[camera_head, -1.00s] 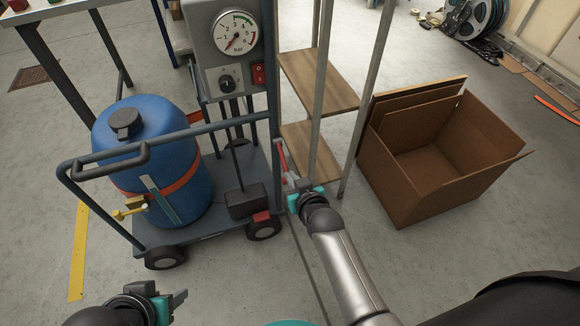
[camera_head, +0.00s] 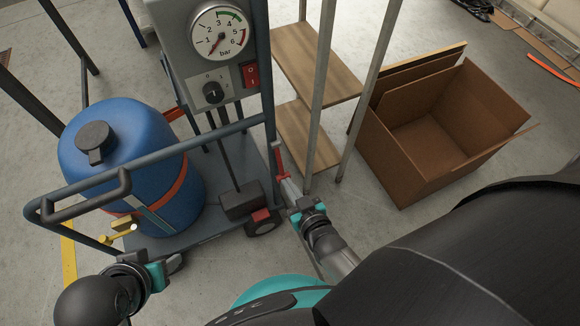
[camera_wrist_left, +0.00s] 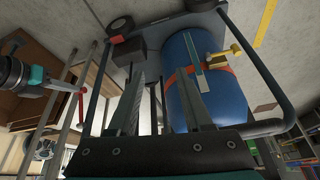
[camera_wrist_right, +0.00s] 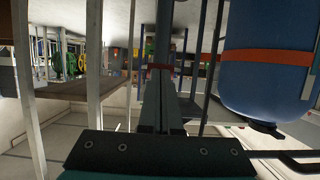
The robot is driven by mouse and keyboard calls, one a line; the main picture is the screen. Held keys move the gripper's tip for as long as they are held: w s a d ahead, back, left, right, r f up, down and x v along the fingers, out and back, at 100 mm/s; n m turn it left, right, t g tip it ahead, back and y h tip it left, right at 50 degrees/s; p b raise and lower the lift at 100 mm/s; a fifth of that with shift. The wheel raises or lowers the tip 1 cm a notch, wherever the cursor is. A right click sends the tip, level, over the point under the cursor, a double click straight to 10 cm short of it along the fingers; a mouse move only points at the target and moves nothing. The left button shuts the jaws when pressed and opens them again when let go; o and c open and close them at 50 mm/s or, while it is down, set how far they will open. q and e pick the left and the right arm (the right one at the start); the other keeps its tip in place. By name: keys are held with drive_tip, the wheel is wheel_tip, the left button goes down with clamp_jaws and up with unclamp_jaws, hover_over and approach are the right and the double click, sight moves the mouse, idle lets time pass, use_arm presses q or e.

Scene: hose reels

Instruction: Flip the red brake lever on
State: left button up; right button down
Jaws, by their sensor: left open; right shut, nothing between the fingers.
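A red lever (camera_head: 279,160) stands along the right post of the blue-grey cart (camera_head: 197,150). My right gripper (camera_head: 288,188) is shut and empty, its fingertips at the lever's lower end; I cannot tell whether they touch. In the left wrist view the red lever (camera_wrist_left: 83,102) shows beside the right gripper. In the right wrist view the closed fingers (camera_wrist_right: 160,105) point at the post, with a red part (camera_wrist_right: 160,67) just beyond their tips. A smaller red piece (camera_head: 261,215) sits above the cart's front wheel. My left gripper (camera_head: 177,263) is open and empty near the cart's front left.
A blue tank (camera_head: 135,150) stands on the cart. A panel with a gauge (camera_head: 220,33), knob and red switch (camera_head: 250,74) is above. A wooden shelf rack (camera_head: 330,80) with metal posts is close right of the lever. An open cardboard box (camera_head: 440,135) lies further right.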

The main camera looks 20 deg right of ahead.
sight(282, 176)
drive_tip(key=shift+f+b+x, duration=0.2)
drive_tip(key=shift+b+x, duration=0.1)
drive_tip(key=shift+x, duration=0.85)
drive_tip(key=shift+f+b+x, duration=0.2)
drive_tip(key=shift+b+x, duration=0.1)
drive_tip(key=shift+x, duration=0.85)
use_arm(q)
drive_tip(key=w+d+t, duration=0.1)
drive_tip(key=w+d, duration=0.1)
drive_tip(key=shift+w+d+r+t+h, duration=0.1)
drive_tip(key=shift+w+t+h, duration=0.3)
use_arm(e)
drive_tip(key=shift+w+r, duration=0.15)
